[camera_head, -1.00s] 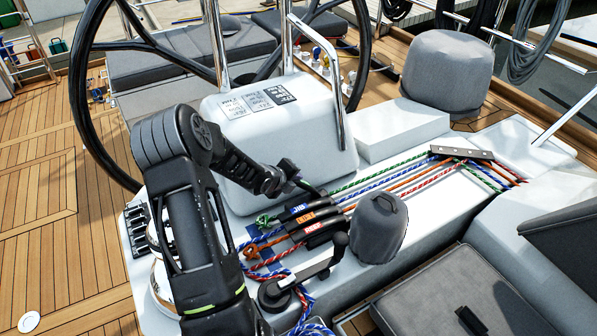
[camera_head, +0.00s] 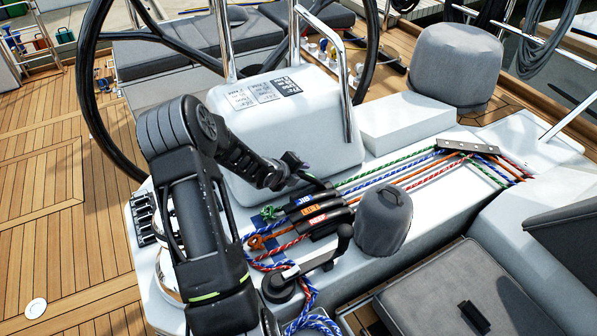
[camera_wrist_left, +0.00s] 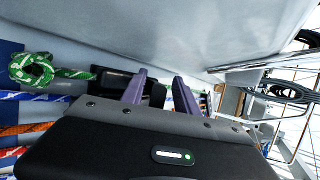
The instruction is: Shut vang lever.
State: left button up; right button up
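A bank of black rope-clutch levers (camera_head: 328,222) lies on the white cockpit console, with blue, orange and red labels facing up. A green-flecked rope (camera_head: 385,168) runs to the far side of this bank and ends in a green knot (camera_head: 268,212), which also shows in the left wrist view (camera_wrist_left: 32,70). No lever label reading vang is legible. My left gripper (camera_wrist_left: 160,88) is open, its two fingers apart, low over the far end of the bank. A dark clutch part (camera_wrist_left: 112,82) shows behind its left finger; I cannot tell whether they touch. My right gripper is out of view.
A winch with a black handle (camera_head: 325,262) and a grey covered winch (camera_head: 383,222) stand at the near side of the bank. The white pedestal (camera_head: 285,135) rises close behind my gripper. A steering wheel (camera_head: 92,95) is at the left.

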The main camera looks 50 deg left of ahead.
pick_arm(q)
jog(key=v, duration=0.7)
jog(key=shift+s+r, duration=0.25)
jog(key=shift+s, duration=0.05)
